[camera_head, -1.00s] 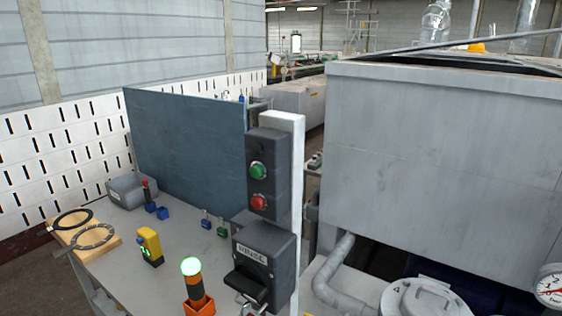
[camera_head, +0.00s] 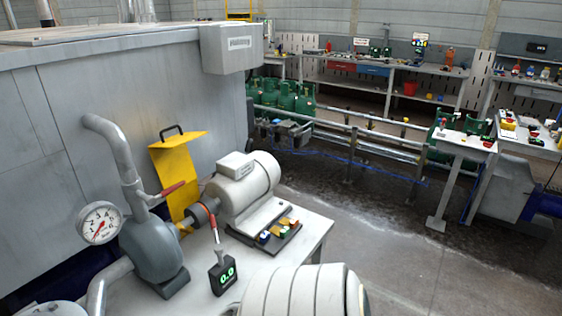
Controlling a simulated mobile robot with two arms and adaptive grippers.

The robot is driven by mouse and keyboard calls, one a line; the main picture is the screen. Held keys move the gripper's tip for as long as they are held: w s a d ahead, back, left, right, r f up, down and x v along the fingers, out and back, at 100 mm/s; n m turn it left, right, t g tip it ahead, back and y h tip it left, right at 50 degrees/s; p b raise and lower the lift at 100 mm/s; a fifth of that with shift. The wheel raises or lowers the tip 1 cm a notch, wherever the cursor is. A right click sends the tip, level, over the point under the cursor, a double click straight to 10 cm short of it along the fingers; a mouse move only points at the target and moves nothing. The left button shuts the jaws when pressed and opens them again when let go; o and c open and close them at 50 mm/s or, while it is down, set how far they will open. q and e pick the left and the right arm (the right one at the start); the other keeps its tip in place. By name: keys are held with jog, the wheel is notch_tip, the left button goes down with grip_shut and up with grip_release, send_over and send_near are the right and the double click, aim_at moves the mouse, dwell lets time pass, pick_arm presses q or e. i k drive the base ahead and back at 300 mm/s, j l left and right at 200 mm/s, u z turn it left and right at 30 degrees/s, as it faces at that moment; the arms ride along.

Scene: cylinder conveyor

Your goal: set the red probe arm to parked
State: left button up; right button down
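A red arm (camera_head: 214,225) with a pale lower part rises from a small black box (camera_head: 223,276) with a green display reading 0.0. It stands near upright, its top close to the shaft coupling (camera_head: 203,213) between pump and motor. I cannot tell whether it touches the coupling. A separate red-handled lever (camera_head: 172,188) sits on the grey pipe above the pump. Neither of my grippers is in view.
The grey pump (camera_head: 152,250), a pressure gauge (camera_head: 99,223), a yellow guard plate (camera_head: 176,170) and a white motor (camera_head: 242,190) crowd the bench. A white ribbed shape (camera_head: 300,292) fills the bottom edge.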

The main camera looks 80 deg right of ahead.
aim_at(219, 248)
jog(key=z, duration=2)
jog(key=k+j+z, duration=0.25)
jog(key=z, duration=0.3)
jog(key=k, duration=0.05)
